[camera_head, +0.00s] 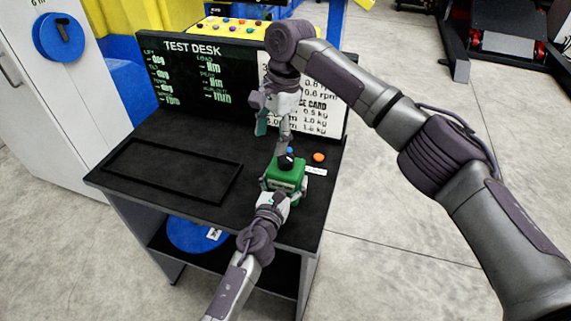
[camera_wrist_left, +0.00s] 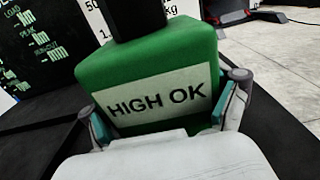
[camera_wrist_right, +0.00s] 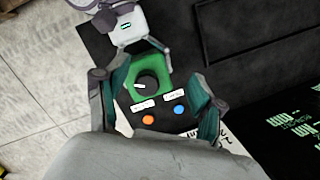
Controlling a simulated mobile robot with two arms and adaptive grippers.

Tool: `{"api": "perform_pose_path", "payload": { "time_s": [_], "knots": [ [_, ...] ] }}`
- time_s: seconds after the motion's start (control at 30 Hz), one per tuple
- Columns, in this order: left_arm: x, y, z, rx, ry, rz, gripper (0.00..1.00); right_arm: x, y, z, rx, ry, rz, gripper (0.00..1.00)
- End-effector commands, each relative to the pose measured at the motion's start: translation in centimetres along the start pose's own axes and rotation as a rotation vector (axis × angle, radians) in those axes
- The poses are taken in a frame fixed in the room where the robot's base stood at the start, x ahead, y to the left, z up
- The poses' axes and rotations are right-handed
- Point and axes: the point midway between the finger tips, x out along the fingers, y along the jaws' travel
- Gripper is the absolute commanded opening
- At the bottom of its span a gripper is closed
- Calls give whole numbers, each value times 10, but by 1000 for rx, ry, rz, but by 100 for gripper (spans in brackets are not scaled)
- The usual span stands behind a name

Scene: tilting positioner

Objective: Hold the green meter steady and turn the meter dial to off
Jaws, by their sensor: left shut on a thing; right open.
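The green meter (camera_head: 287,178) stands on the dark test desk near its right front edge. A black round dial (camera_wrist_right: 147,86) sits on its top, with a pale pointer mark toward the left in the right wrist view. My left gripper (camera_head: 273,197) is shut on the meter from the front; its fingers lie on both sides of the label "HIGH OK" (camera_wrist_left: 160,102) in the left wrist view. My right gripper (camera_head: 272,133) is above and behind the meter, fingers down. It is open and empty, with the dial between and beyond its fingers in the right wrist view.
An orange button (camera_head: 319,157) and a blue button (camera_wrist_right: 179,109) sit on the desk behind the meter, near small white labels. An empty black-rimmed tray area (camera_head: 172,169) lies at left. The test desk board (camera_head: 205,70) stands at the back.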

Motion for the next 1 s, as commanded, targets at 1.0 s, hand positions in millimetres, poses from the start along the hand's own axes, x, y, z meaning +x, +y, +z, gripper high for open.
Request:
{"api": "perform_pose_path", "payload": {
  "time_s": [1.0],
  "knots": [
    [0,0,-1,1,1,0,37,59,100,-118,670,-1223,-765,68]
  ]
}}
